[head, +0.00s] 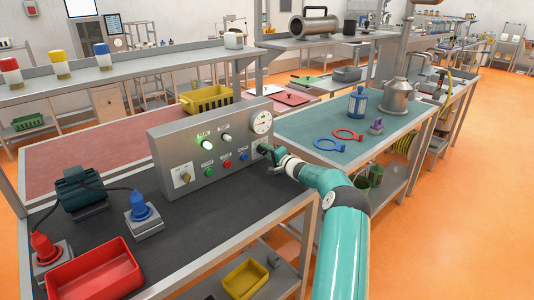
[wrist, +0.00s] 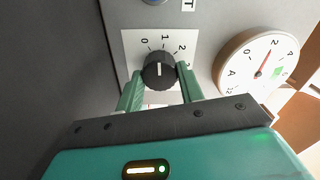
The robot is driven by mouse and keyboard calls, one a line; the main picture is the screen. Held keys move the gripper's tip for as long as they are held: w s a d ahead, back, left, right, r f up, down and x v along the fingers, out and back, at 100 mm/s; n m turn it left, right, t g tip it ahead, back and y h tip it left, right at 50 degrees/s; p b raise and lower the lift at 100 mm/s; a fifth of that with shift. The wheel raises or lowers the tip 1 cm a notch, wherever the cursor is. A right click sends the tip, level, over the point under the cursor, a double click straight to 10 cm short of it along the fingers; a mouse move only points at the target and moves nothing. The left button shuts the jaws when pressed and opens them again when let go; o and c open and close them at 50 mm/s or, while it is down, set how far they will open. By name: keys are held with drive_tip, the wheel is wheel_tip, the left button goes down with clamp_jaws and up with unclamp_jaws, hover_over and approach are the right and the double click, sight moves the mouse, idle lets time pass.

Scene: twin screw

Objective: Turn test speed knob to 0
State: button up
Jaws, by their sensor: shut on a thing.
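The test speed knob (wrist: 159,71) is round and black with a white pointer line. It sits on a white scale plate (wrist: 133,46) with the figures 0, 1 and 2 visible and a partly hidden one to the right. The line points up in the wrist view, close to the 1. My gripper (wrist: 161,74) has its green fingers on both sides of the knob, shut on it. In the head view my gripper (head: 268,151) is at the right end of the grey control panel (head: 165,150) and hides the knob.
A round gauge (wrist: 257,64) with a red needle is right of the knob. The panel carries a lit green lamp (head: 207,144), several buttons and a selector switch (head: 183,177). A red tray (head: 95,280), a blue plug (head: 140,205) and a motor (head: 80,192) stand on the bench.

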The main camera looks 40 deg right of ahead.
drive_tip(key=n, duration=0.5)
drive_tip(key=shift+n, duration=0.3)
idle(0.4)
drive_tip(key=o, duration=1)
drive_tip(key=shift+s+d, duration=0.1)
drive_tip(key=shift+s, duration=0.5)
drive_tip(key=s, duration=1.2)
drive_tip(key=shift+s+d, duration=0.1)
drive_tip(key=shift+s, duration=0.25)
